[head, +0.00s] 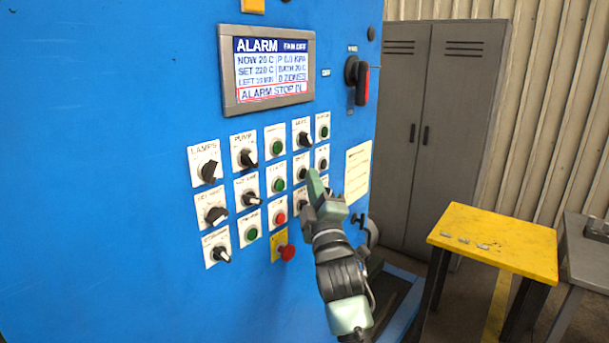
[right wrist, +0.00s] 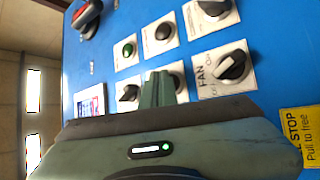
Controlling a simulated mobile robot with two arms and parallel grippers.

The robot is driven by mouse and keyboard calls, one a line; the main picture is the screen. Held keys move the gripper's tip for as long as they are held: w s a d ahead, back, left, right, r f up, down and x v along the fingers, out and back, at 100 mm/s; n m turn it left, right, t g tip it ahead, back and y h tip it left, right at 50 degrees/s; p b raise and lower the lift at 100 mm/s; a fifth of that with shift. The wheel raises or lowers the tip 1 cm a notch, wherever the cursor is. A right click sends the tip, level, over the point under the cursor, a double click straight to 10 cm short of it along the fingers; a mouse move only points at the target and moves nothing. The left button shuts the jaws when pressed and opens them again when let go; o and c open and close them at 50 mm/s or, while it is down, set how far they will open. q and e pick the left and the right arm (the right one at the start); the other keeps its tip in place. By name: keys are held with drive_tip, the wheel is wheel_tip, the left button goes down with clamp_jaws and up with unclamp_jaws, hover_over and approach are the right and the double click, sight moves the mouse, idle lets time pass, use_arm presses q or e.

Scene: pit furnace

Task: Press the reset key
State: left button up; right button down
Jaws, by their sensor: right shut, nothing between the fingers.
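The blue control panel (head: 120,150) carries several rows of labelled knobs and buttons. Most labels are too small to read, so I cannot tell which is the reset key. In the head view, my right gripper (head: 315,182) is shut and empty, in front of the right-hand columns and partly hiding controls there. In the right wrist view, the shut fingertips (right wrist: 158,84) point at the panel and hide part of a control behind them. A green button (right wrist: 128,50) and a black button (right wrist: 163,32) are nearby. Contact cannot be told. My left gripper is out of view.
The display (head: 268,72) reads ALARM. A FAN knob (right wrist: 232,65) sits beside the fingertips. A red emergency stop (head: 287,253) protrudes below the buttons. A red-black rotary handle (head: 359,82) is above right. A yellow table (head: 500,240) and grey lockers (head: 430,130) stand right.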

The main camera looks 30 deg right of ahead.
drive_tip(key=shift+w+a, duration=0.1)
drive_tip(key=shift+w, duration=0.1)
idle(0.3)
drive_tip(key=shift+s, duration=0.1)
drive_tip(key=shift+s+d+p, duration=0.3)
drive_tip(key=shift+s+p, duration=0.05)
drive_tip(key=shift+s, duration=0.35)
drive_tip(key=shift+s+d+p, duration=0.25)
drive_tip(key=shift+s+d, duration=0.05)
drive_tip(key=shift+s, duration=0.45)
drive_tip(key=shift+s+d+p, duration=0.25)
drive_tip(key=shift+s+d, duration=0.1)
drive_tip(key=shift+s, duration=0.45)
drive_tip(key=shift+s+d+p, duration=0.25)
drive_tip(key=shift+s+d, duration=0.05)
drive_tip(key=shift+s, duration=0.45)
